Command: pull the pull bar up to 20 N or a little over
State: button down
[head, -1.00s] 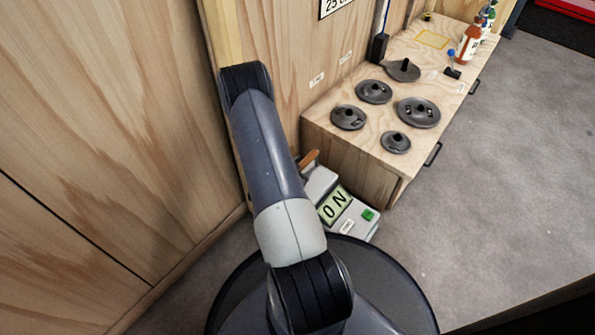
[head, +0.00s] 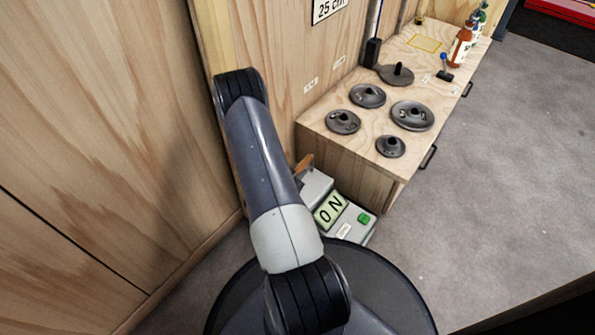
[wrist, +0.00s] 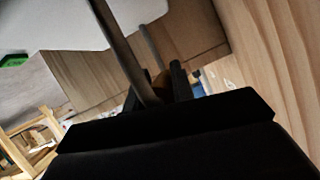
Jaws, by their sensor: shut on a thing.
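The pull bar seems to be the brown wooden piece (head: 304,162) partly hidden behind my arm in the head view. In the wrist view a small brown part of it (wrist: 162,86) shows between the fingers of my gripper (wrist: 156,88), which is shut on it. A grey rod or strap (wrist: 124,48) runs up from beside the fingers. The force readout (head: 331,208) on the grey box shows 0 N. The box has a green button (head: 363,218). In the head view my gripper is hidden by my arm.
A wooden bench (head: 349,170) carries several dark round plates, a blue-knobbed lever (head: 444,66) and bottles (head: 461,46). Wooden walls stand close on the left and behind. The grey floor at the right is clear.

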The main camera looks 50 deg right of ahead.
aim_at(298, 167)
jog(key=shift+r+p, duration=1.05)
jog(key=shift+r, duration=0.6)
dwell(0.5)
jog(key=shift+f, duration=0.1)
dwell(0.3)
jog(key=shift+f+b, duration=1.05)
jog(key=shift+f, duration=0.4)
jog(key=c, duration=1.1)
grip_release()
jog(key=p+v, duration=0.4)
jog(key=v, duration=0.6)
jog(key=shift+a+r, duration=0.2)
jog(key=shift+a, duration=0.2)
jog(key=shift+d+f, duration=0.1)
